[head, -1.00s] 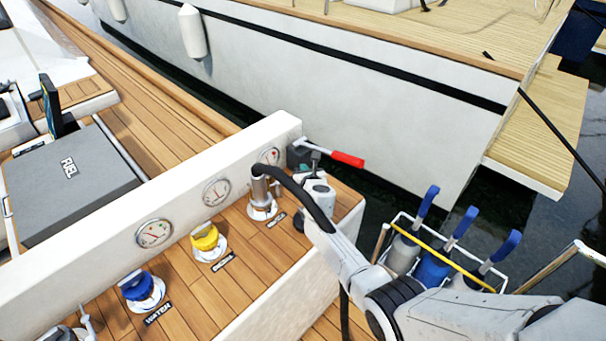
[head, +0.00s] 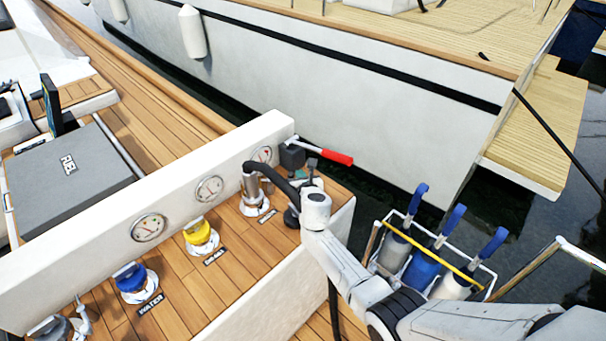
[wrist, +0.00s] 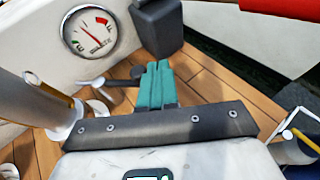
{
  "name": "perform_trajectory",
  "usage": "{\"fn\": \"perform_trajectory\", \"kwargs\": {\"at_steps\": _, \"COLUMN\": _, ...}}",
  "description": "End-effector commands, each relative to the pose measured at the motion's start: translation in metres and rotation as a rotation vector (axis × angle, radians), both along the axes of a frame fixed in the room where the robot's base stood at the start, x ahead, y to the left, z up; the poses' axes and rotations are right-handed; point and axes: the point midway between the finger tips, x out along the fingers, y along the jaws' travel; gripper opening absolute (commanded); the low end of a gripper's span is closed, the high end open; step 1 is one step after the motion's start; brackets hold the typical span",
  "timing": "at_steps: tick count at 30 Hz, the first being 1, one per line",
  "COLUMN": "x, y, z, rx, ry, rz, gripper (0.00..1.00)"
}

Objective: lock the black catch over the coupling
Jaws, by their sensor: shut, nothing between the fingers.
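The silver coupling (head: 251,186) stands on the deck panel with a black hose (head: 285,184) from its top. In the wrist view the coupling (wrist: 32,105) is a metal cylinder at the left edge, partly cut off. A small dark piece (wrist: 122,82) with a pale metal arm lies between it and my fingers; it may be the black catch, but I cannot be sure. My gripper (wrist: 158,68) has teal fingers, shut together and empty, just right of that piece. Whether they touch is unclear. In the head view my gripper (head: 312,164) is small, right of the coupling.
A grey block (head: 291,155) with a red-handled lever (head: 338,158) stands behind my fingers. A gauge wall (head: 210,190) runs behind the coupling. Yellow (head: 198,232) and blue (head: 130,278) caps sit to the left. A bottle rack (head: 425,255) is at the right.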

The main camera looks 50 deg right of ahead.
Motion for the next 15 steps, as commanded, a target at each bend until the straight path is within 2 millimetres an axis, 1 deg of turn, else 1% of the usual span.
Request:
{"fn": "perform_trajectory", "kwargs": {"at_steps": 1, "x": -0.008, "y": 0.000, "z": 0.006, "rx": 0.001, "ry": 0.000, "rz": -0.004, "gripper": 0.00}}
{"fn": "perform_trajectory", "kwargs": {"at_steps": 5, "x": -0.023, "y": 0.002, "z": 0.012, "rx": 0.003, "ry": 0.000, "rz": -0.008, "gripper": 0.00}}
{"fn": "perform_trajectory", "kwargs": {"at_steps": 15, "x": -0.074, "y": 0.011, "z": 0.030, "rx": 0.004, "ry": 0.002, "rz": -0.012, "gripper": 0.00}}
